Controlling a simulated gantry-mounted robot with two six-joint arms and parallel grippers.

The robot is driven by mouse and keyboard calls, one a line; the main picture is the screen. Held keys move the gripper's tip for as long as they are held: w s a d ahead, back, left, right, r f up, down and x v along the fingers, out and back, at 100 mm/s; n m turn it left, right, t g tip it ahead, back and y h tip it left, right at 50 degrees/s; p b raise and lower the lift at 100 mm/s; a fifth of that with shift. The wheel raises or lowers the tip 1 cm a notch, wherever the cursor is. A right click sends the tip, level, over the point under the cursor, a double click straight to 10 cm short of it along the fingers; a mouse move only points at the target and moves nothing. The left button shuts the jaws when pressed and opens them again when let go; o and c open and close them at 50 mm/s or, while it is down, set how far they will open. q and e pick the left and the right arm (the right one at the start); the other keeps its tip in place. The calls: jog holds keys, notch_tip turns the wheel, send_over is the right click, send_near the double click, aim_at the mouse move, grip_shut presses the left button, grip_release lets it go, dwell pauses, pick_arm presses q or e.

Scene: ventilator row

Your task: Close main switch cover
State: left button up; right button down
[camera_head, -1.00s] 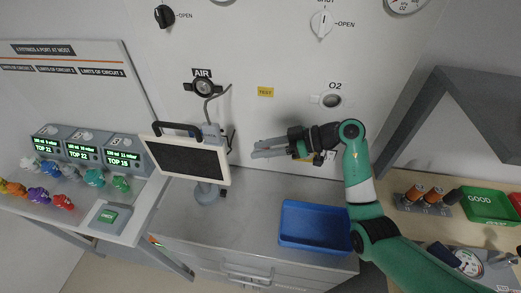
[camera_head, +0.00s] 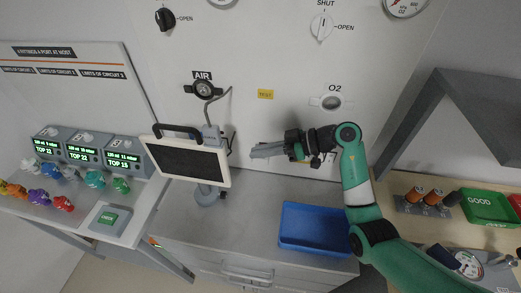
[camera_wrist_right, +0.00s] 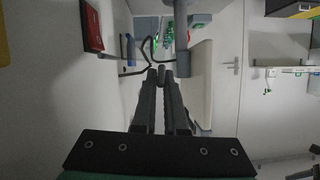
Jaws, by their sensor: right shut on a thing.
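The main switch cover cannot be made out for certain. A small grey box with lettering (camera_head: 210,133) shows behind the monitor in the head view. A red panel (camera_wrist_right: 92,27) stands on the wall in the right wrist view, left of the fingers. My right gripper (camera_head: 255,152) is in front of the wall, right of the monitor, pointing left. Its fingers are together. In the right wrist view the fingertips (camera_wrist_right: 160,77) meet around a small grey thing (camera_wrist_right: 160,71), too small to identify. My left gripper is out of view.
The monitor (camera_head: 187,162) stands left of my right gripper, with a hose behind it from the AIR outlet (camera_head: 204,88). A blue tray (camera_head: 316,228) lies below on the grey cabinet. Free countertop (camera_head: 245,205) lies between them. The O2 outlet (camera_head: 331,101) is above my arm.

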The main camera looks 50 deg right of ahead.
notch_tip(320, 180, down, 9)
jog(key=w+d+n+t+h+p, duration=0.1)
jog(key=n+t+h+p, duration=0.3)
jog(key=n, duration=0.9)
jog(key=shift+d+r+t+h+p, duration=0.2)
jog(key=shift+d+t+h+p, duration=0.15)
jog(key=shift+t, duration=0.75)
jog(key=c, duration=1)
grip_release()
jog(key=shift+o, duration=0.2)
